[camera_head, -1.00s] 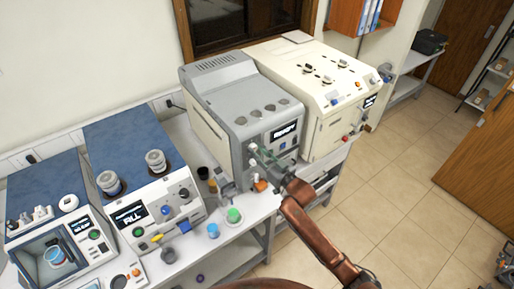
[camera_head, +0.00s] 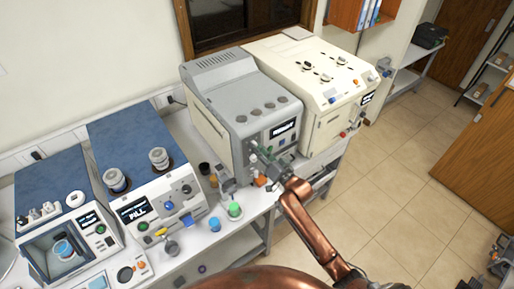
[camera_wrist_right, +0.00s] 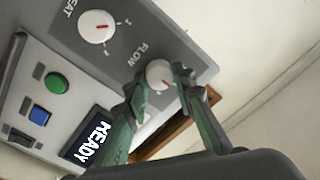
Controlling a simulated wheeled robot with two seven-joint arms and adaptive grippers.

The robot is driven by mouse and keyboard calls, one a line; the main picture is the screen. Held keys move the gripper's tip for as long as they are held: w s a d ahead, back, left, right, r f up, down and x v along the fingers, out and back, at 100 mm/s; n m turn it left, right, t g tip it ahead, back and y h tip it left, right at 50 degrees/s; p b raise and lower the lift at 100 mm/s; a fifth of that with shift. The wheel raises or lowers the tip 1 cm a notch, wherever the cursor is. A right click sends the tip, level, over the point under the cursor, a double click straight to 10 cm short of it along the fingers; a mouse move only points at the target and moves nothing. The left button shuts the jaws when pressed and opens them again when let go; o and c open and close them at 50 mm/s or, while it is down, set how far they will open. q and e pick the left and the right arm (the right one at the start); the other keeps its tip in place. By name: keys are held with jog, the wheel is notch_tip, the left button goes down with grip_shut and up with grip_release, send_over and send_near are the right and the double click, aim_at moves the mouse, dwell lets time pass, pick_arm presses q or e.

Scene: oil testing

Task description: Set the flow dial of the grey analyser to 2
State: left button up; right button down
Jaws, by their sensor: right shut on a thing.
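The grey analyser (camera_head: 222,95) stands on the bench in the middle of the head view. In the right wrist view its white flow dial (camera_wrist_right: 158,72) sits beside the FLOW label, with a small red mark on its face. My right gripper (camera_wrist_right: 162,84) has its two green fingers on either side of this dial, shut on it. In the head view the right gripper (camera_head: 262,160) is at the analyser's front and covers the dial. The numbers around the flow dial cannot be read. My left gripper is not in view.
A second white dial (camera_wrist_right: 97,26) with a red pointer, a green button (camera_wrist_right: 57,80) and a lit screen (camera_wrist_right: 88,140) share the analyser's panel. A cream machine (camera_head: 310,75) stands to the right. Small cups, including a green one (camera_head: 235,209), stand on the bench in front.

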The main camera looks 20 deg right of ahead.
jog(key=c, duration=1.6)
grip_release()
jog(key=v, duration=1.2)
